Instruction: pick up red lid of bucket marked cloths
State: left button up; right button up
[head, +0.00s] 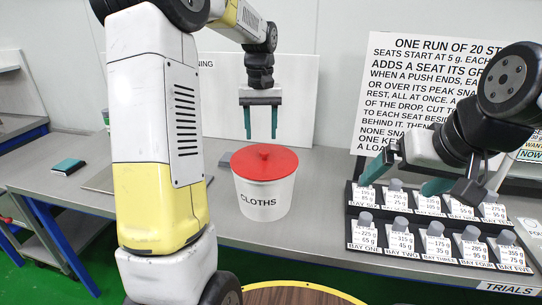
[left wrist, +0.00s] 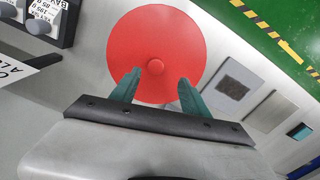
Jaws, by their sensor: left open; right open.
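The white bucket marked CLOTHS (head: 264,199) stands upright on the grey bench in the head view. Its round red lid (head: 264,162) with a small central knob sits on top. The lid (left wrist: 155,40) also shows in the left wrist view, with its knob (left wrist: 156,67) just beyond and between the fingertips. My left gripper (head: 261,136) points down above the lid, open and empty, its teal fingers apart. It also shows in the left wrist view (left wrist: 157,77). My right gripper (head: 400,178) is open over the rack at the right and appears empty.
A black rack (head: 349,222) holds several grey weights in labelled bays at the right. A sign (head: 425,60) stands behind it. A teal notebook (head: 68,167) lies on the bench at the left. The round wooden top (head: 290,295) is at the front.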

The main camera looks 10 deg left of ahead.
aim_at(264, 151)
pick_arm(q)
jog(key=f, duration=0.5)
jog(key=shift+s+d+f, duration=0.1)
jog(key=shift+d+f, duration=0.2)
jog(key=shift+d, duration=0.1)
jog(key=shift+r, duration=0.1)
grip_shut()
